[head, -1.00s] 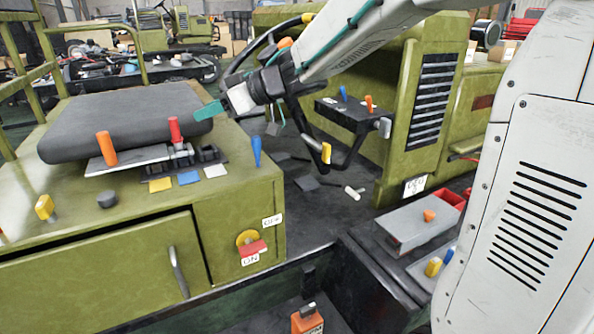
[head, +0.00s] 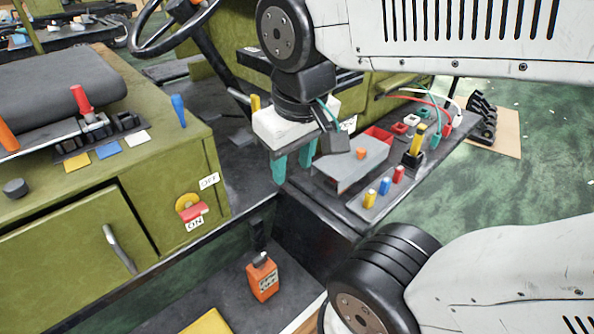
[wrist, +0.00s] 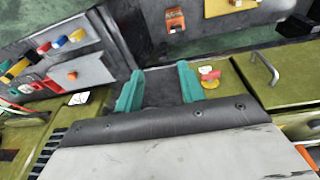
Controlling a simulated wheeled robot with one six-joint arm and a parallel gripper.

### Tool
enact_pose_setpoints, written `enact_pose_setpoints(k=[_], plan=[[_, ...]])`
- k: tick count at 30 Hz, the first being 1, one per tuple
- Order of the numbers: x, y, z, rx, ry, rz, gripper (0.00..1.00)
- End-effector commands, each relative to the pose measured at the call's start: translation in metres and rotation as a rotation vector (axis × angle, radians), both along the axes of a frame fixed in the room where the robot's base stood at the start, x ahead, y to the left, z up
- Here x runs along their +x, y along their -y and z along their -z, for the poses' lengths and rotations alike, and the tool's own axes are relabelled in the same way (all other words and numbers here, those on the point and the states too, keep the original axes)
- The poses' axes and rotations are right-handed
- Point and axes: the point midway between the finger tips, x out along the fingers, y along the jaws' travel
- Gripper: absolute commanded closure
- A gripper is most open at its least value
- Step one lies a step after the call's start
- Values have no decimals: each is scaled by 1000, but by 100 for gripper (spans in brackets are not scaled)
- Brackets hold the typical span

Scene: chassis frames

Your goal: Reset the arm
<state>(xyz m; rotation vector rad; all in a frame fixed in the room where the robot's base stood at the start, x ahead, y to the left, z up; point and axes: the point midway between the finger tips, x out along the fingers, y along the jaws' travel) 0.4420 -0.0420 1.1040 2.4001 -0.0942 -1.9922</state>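My gripper (head: 293,168) has two teal fingers and points down in the head view, above the dark floor of the vehicle, left of the grey box. In the wrist view my gripper (wrist: 158,90) shows its fingers spread apart with nothing between them. My white arm (head: 450,35) folds across the upper right of the head view.
The green cabinet (head: 75,230) with an ON/OFF switch (head: 190,208) stands at left. The grey box (head: 352,160) and a tray with coloured knobs (head: 384,187) lie to the right. An orange bottle (head: 262,277) stands below. A steering wheel (head: 175,20) is behind.

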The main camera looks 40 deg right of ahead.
Motion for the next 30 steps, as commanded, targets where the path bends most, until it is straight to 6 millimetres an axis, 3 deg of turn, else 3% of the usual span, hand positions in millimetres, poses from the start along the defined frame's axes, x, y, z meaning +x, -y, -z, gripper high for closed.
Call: enact_pose_setpoints(k=[2, 5, 30], plan=[[-15, -8, 3, 36, -46, -20, 61], [-23, -12, 5, 55, -72, -31, 61], [-22, -12, 5, 53, -71, -30, 61]])
